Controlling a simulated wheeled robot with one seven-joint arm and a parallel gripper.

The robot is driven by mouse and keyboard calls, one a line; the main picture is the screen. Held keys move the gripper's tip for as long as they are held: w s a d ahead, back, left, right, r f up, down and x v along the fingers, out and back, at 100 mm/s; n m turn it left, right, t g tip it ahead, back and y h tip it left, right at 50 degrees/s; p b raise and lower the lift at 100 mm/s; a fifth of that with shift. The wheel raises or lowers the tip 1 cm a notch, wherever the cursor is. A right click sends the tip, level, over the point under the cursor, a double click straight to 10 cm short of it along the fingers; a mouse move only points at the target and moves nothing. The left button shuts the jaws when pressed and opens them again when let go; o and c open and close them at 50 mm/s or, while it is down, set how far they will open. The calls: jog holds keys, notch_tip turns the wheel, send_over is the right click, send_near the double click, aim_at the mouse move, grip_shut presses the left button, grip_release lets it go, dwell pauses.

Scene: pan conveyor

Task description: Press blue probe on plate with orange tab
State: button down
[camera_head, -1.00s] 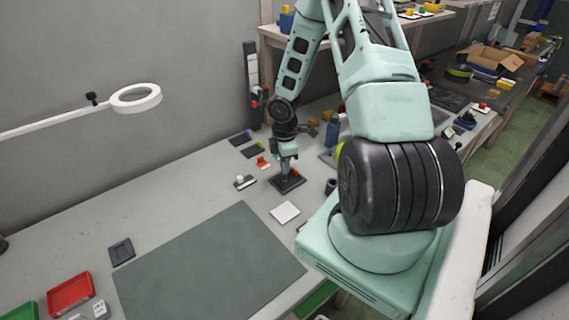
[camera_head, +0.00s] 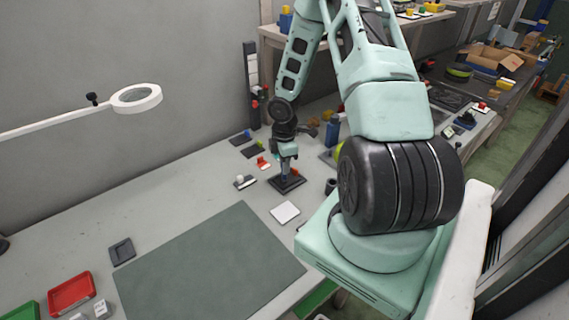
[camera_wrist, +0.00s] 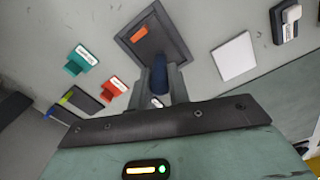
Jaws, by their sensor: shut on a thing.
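The plate with the orange tab is a dark square plate (camera_head: 289,184) lying flat on the grey bench, under my gripper (camera_head: 287,160). In the wrist view the plate (camera_wrist: 152,42) shows its orange tab (camera_wrist: 138,34) on its face. My gripper (camera_wrist: 161,90) is shut on the blue probe (camera_wrist: 160,72), which points down at the plate. The tip of the probe is at or just over the plate, beside the orange tab. I cannot tell whether it touches. In the head view the gripper hides most of the probe.
A white square (camera_head: 285,212) lies in front of the plate. A dark block with a white knob (camera_head: 244,182) and a red labelled piece (camera_wrist: 113,88) lie close by, with a teal labelled piece (camera_wrist: 80,60). The green mat (camera_head: 208,265) is clear.

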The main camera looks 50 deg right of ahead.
jog(key=shift+r+p, duration=3.55)
jog(key=shift+f, duration=0.1)
